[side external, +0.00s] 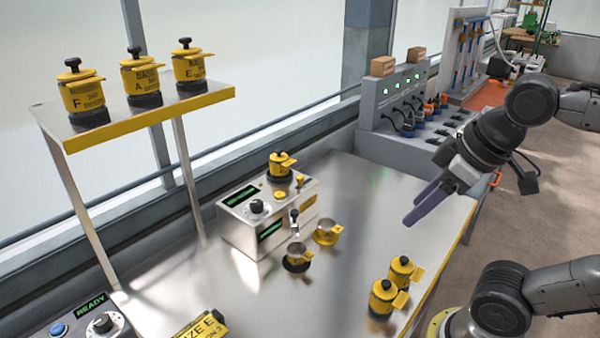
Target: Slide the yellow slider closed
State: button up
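My gripper (413,213) hangs in the air above the right part of the steel table, its purple fingers pointing down and left. The fingers look apart, with nothing between them. A grey dispenser box (238,237) stands mid-table, left of my gripper, with dark displays and knobs. A yellow canister (282,166) sits on its top, with small yellow parts (299,183) beside it. I cannot tell which yellow part is the slider, nor whether it is open or closed. My gripper is well apart from the box and touches nothing.
Two yellow canisters (383,297) (401,272) stand at the table's right edge. Two open cups (297,257) (326,232) are in front of the box. A raised shelf (190,107) holds three canisters. A control panel (103,324) reads READY. A grey station (387,105) stands behind.

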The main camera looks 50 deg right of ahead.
jog(key=w+d+r+n+g, duration=0.1)
jog(key=w+r+n, duration=0.1)
jog(key=w+r, duration=0.8)
jog(key=w+d+r+g, duration=0.1)
jog(key=w+d+r, duration=0.25)
jog(key=w, duration=0.65)
jog(key=g, duration=0.3)
send_over(300, 176)
notch_tip(300, 176, down, 14)
notch_tip(300, 176, down, 13)
jog(key=shift+f, duration=0.15)
jog(key=shift+c, duration=0.3)
grip_shut()
